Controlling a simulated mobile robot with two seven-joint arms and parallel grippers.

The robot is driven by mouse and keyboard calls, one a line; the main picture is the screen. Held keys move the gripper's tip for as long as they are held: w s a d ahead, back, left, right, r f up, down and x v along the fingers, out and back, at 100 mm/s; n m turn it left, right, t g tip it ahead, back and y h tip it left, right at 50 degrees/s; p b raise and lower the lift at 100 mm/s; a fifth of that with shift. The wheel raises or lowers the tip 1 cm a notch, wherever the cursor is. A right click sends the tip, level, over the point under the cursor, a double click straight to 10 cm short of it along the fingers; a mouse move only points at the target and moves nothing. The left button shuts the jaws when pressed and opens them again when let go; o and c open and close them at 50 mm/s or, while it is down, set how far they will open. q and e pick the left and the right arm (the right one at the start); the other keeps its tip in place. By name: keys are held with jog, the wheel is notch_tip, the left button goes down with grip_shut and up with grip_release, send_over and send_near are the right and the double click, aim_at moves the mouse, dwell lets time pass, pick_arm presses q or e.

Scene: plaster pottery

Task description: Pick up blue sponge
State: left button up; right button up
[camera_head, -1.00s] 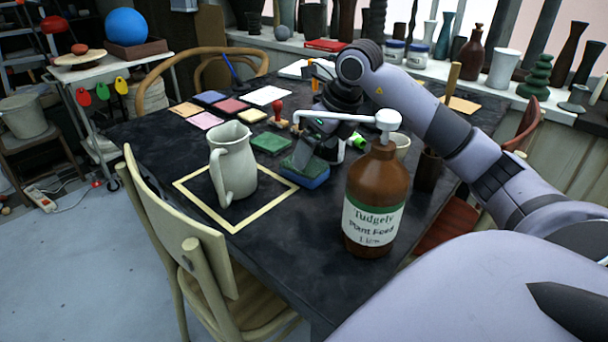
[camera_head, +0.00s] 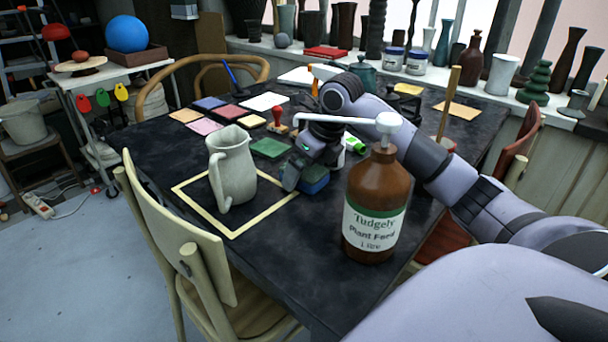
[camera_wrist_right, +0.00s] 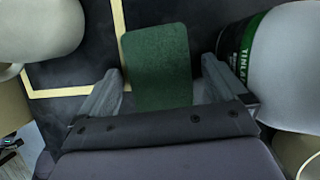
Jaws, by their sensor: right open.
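The blue sponge (camera_head: 316,180) lies on the dark table, right of the pitcher and behind the brown bottle. Its green top face (camera_wrist_right: 157,60) shows in the right wrist view. My right gripper (camera_head: 308,172) is down at the sponge and hides part of it. In the right wrist view the open fingers (camera_wrist_right: 161,72) are on either side of the sponge's near part, with a gap visible on each side. The sponge's near end is hidden behind the gripper body. My left gripper is not in view.
A pale pitcher (camera_head: 232,168) stands left of the sponge in a cream taped square (camera_head: 262,217). A brown plant feed bottle (camera_head: 374,215) stands close in front, to the right. A green block (camera_head: 270,148) and several coloured tiles lie behind. The front table area is clear.

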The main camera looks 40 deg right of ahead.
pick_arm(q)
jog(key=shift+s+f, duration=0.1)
pick_arm(e)
jog(key=shift+f, duration=0.15)
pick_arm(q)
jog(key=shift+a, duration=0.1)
pick_arm(e)
jog(key=c, duration=1.1)
jog(key=shift+o, duration=0.2)
notch_tip(320, 180, up, 5)
jog(key=shift+p, duration=0.65)
notch_tip(320, 180, up, 7)
jog(key=p, duration=0.2)
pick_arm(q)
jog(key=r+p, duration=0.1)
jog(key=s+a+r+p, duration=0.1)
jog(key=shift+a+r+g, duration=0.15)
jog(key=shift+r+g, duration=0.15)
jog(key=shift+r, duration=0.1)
pick_arm(e)
notch_tip(320, 180, up, 8)
jog(key=r, duration=0.1)
send_over(306, 169)
jog(key=shift+s+f, duration=0.1)
jog(key=shift+f, duration=0.15)
